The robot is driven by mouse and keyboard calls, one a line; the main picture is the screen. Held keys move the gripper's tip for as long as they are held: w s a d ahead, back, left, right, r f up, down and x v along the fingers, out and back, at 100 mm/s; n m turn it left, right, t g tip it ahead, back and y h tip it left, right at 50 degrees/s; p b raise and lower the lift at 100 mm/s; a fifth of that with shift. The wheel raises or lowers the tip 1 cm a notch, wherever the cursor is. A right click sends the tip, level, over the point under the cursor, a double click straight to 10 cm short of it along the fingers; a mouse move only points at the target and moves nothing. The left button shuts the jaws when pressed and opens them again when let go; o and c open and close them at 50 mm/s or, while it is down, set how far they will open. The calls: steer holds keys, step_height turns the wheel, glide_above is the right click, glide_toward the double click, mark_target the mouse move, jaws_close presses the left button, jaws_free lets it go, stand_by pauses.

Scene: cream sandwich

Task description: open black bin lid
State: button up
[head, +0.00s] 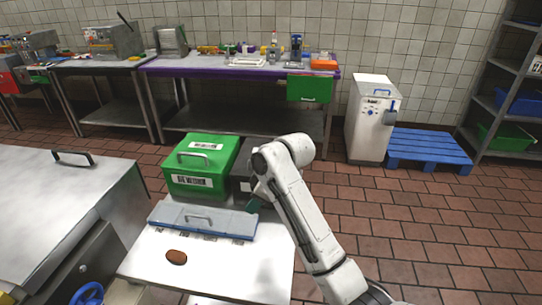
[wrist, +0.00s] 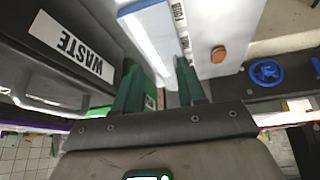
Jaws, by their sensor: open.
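The black bin (head: 240,172) stands right of the green bin in the head view, mostly hidden behind my arm. In the wrist view the black bin (wrist: 30,55) fills the upper left, with a white WASTE label (wrist: 70,45) appearing upside down. A grey handle (wrist: 50,104) shows below the label, on what looks like the bin's lid. The lid appears down, but much of it is hidden. My gripper (wrist: 160,78) is open, its dark green fingers apart and empty, to the right of the handle in the wrist view.
A green bin (head: 200,150) stands left of the black bin. A blue-grey lidded container (head: 240,224) and a brown oval item (head: 176,257) are on the white table (head: 225,268). A steel chest (head: 60,215) stands left. Tiled floor is open at right.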

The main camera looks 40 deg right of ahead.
steer(key=w+d+r+n+h, duration=0.15)
steer(key=w+d+r, duration=0.25)
steer(key=d+r, duration=0.95)
steer(key=shift+n+y, duration=0.25)
steer(key=shift+n, duration=0.1)
steer(key=x, duration=0.3)
steer(key=p+x, duration=0.1)
steer(key=x, duration=0.3)
steer(key=d+p+x, duration=0.1)
steer(key=x, duration=0.3)
steer(key=shift+f, duration=0.2)
steer(key=shift+c, duration=0.3)
jaws_close()
